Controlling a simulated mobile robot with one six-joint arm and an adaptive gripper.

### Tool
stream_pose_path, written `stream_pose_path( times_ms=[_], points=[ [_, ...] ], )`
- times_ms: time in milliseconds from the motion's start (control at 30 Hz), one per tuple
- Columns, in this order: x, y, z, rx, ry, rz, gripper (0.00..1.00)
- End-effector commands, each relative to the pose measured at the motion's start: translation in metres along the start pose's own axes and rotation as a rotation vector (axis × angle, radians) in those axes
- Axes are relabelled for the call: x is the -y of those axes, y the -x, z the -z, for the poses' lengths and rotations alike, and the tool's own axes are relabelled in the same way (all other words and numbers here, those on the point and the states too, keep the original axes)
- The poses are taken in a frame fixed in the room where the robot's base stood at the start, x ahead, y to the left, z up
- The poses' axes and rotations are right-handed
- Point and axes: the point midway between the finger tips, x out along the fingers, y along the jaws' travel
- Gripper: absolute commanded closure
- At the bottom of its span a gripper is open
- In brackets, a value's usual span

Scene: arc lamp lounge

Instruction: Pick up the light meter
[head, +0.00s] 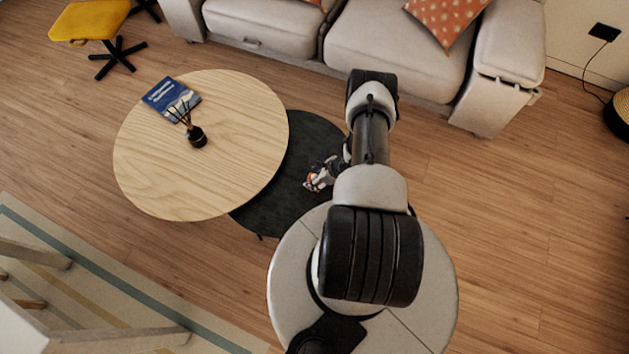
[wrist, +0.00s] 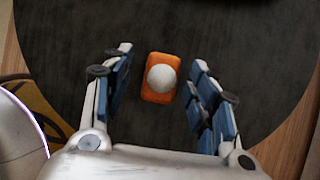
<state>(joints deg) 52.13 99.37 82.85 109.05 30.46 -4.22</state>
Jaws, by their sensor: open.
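The light meter (wrist: 148,90) is a small orange block with a white dome on top. It lies on the dark round table (wrist: 200,30) in the wrist view. My gripper (wrist: 160,82) is open above it, with the blue-padded fingers on its left and right. Gaps show between the meter and both fingers, so it is not held. In the head view my gripper (head: 322,178) is over the dark table, with a bit of orange beside it; my arm hides part of this area.
A larger round wooden table (head: 240,125) stands left of the dark table and overlaps it. It holds a blue book (head: 166,92) and a black reed diffuser (head: 196,136). A sofa (head: 300,35) stands behind. A yellow stool (head: 88,20) is at the far left. Wood floor is open at right.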

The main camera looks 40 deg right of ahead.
Motion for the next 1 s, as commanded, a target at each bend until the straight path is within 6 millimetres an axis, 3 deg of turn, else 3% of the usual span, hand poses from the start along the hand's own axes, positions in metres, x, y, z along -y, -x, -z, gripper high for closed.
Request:
stream_pose_path(
  times_ms=[167,433,667,1000],
  points=[
    [0.0,-0.012,0.0,0.0,0.001,-0.001,0.47],
    [0.001,-0.051,0.001,0.001,0.002,-0.001,0.47],
    [0.002,-0.052,-0.001,0.001,0.0,0.0,0.47],
    [0.002,-0.052,-0.001,0.001,0.0,0.0,0.68]
  ],
)
